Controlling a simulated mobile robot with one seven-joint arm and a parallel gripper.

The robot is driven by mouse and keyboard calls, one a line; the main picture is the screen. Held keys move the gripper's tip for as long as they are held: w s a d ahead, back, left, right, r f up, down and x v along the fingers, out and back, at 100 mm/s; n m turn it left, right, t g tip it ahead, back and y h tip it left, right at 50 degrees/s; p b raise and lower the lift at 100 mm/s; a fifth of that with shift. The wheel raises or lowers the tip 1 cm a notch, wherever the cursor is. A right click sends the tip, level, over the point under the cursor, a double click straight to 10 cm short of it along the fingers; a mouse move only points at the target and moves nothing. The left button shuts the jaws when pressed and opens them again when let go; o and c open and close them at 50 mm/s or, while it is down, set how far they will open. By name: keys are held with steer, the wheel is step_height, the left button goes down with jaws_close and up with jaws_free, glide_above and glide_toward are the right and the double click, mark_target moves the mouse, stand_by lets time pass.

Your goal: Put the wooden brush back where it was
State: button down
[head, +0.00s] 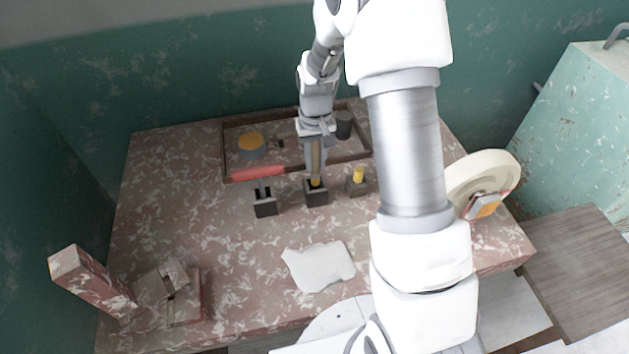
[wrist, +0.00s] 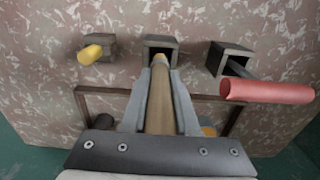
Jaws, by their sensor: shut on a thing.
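The wooden brush (wrist: 160,105) is a long tan stick held lengthwise between the two fingers of my gripper (wrist: 160,78). In the head view my gripper (head: 315,172) points down over the middle dark holder (head: 316,198), shut on the brush. The brush's yellowish lower end lines up with this holder's opening, which also shows in the wrist view (wrist: 160,42). I cannot tell how far the end is inside it. The rest of the brush is partly hidden by the fingers.
A red-handled tool (head: 258,172) stands in the left holder (head: 264,210); a yellow-handled one (head: 358,174) is in the right holder (head: 356,190). Behind is a framed tray (head: 226,150).

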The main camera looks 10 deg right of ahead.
mark_target(316, 184)
step_height(316, 184, down, 6)
steer(key=shift+r, duration=0.1)
steer(key=shift+b, duration=0.3)
steer(key=shift+f+b, duration=0.5)
steer(key=shift+f, duration=0.05)
